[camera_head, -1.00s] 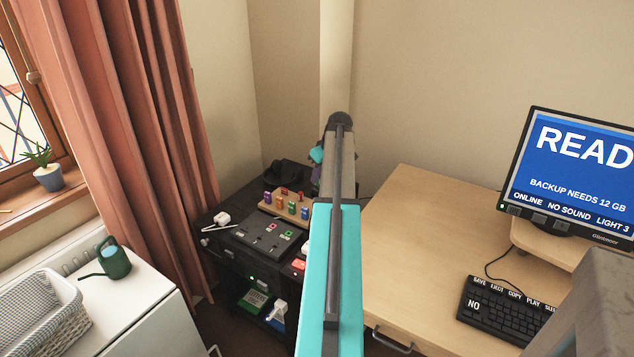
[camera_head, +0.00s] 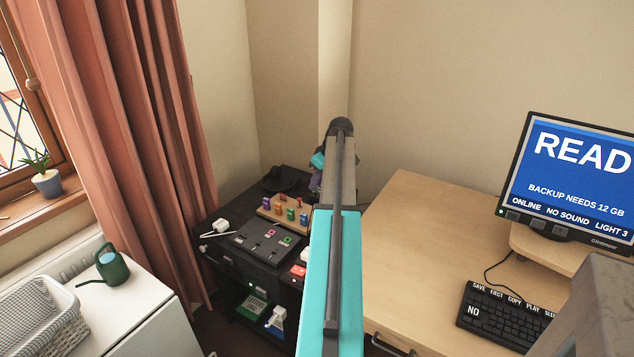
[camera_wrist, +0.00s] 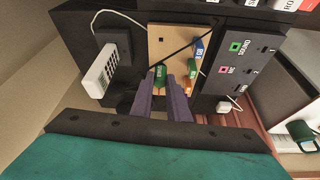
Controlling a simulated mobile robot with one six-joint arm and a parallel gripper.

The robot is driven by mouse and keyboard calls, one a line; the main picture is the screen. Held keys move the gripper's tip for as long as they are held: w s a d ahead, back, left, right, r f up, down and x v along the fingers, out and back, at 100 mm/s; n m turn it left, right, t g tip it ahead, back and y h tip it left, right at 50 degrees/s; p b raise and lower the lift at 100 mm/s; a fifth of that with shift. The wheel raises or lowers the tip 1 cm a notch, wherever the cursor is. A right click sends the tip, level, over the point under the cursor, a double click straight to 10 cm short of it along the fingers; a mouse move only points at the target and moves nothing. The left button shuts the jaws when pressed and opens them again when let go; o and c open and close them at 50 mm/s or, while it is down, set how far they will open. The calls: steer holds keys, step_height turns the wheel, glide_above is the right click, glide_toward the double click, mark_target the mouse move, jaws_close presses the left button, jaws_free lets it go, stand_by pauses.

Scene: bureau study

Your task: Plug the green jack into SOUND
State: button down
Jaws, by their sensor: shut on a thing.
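My gripper (camera_wrist: 163,92) has two purple fingers shut on a green jack (camera_wrist: 160,75), whose upper end shows between the fingertips in the wrist view. It is over the wooden jack board (camera_wrist: 172,42); I cannot tell whether the jack is clear of the board. The dark socket panel (camera_wrist: 246,62) lies to the right, with the green-ringed SOUND socket (camera_wrist: 235,47) and a pink socket (camera_wrist: 231,70). In the head view my arm hides much of the gripper, and the SOUND socket (camera_head: 287,240) shows left of the arm.
A blue jack (camera_wrist: 198,48) and an orange jack (camera_wrist: 192,69) stand on the board beside my fingers. The wooden desk (camera_head: 425,235) is right of my arm, with a keyboard (camera_head: 505,318) and monitor (camera_head: 575,180).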

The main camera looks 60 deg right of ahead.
steer(key=a+f+n+y+p, duration=0.1)
steer(key=a+n+p, duration=0.6)
steer(key=a+p, duration=0.7)
steer(key=shift+w+a+f+g+y, duration=0.2)
steer(key=shift+w+a+g+y, duration=0.15)
steer(key=shift+a+y, duration=0.75)
steer(key=shift+a+f, duration=0.15)
steer(key=b, duration=0.2)
glide_toward(284, 239)
steer(key=shift+w+a+f, duration=0.6)
steer(key=shift+w+a, duration=0.05)
steer(key=shift+w, duration=0.05)
steer(key=shift+f+b, duration=1.05)
steer(key=shift+f, duration=0.3)
stand_by(2.7)
